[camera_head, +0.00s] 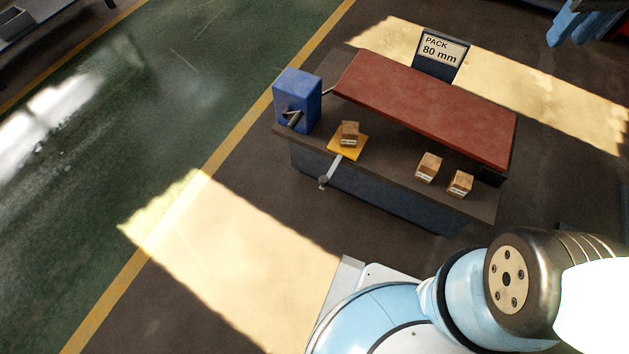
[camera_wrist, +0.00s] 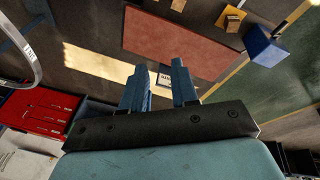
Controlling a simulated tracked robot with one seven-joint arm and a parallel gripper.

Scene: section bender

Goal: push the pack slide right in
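The pack slide (camera_head: 335,149) appears to be the yellow plate on the bench's near ledge, with a grey rod ending in a dark knob (camera_head: 323,181) that sticks out past the front edge. A small wooden block (camera_head: 349,133) stands on the plate. The plate also shows in the wrist view (camera_wrist: 229,16), at the top. My gripper (camera_wrist: 158,82) is open and empty in the wrist view, its two blue fingers apart. In the head view, part of my gripper (camera_head: 585,22) shows at the top right, well away from the slide.
A red slab (camera_head: 425,100) covers much of the bench (camera_head: 390,197). A blue box (camera_head: 297,100) with a crank stands left of the slide. Two wooden blocks (camera_head: 428,168) (camera_head: 460,184) stand to the right. A "PACK 80 mm" sign (camera_head: 442,55) stands behind. The floor in front is clear.

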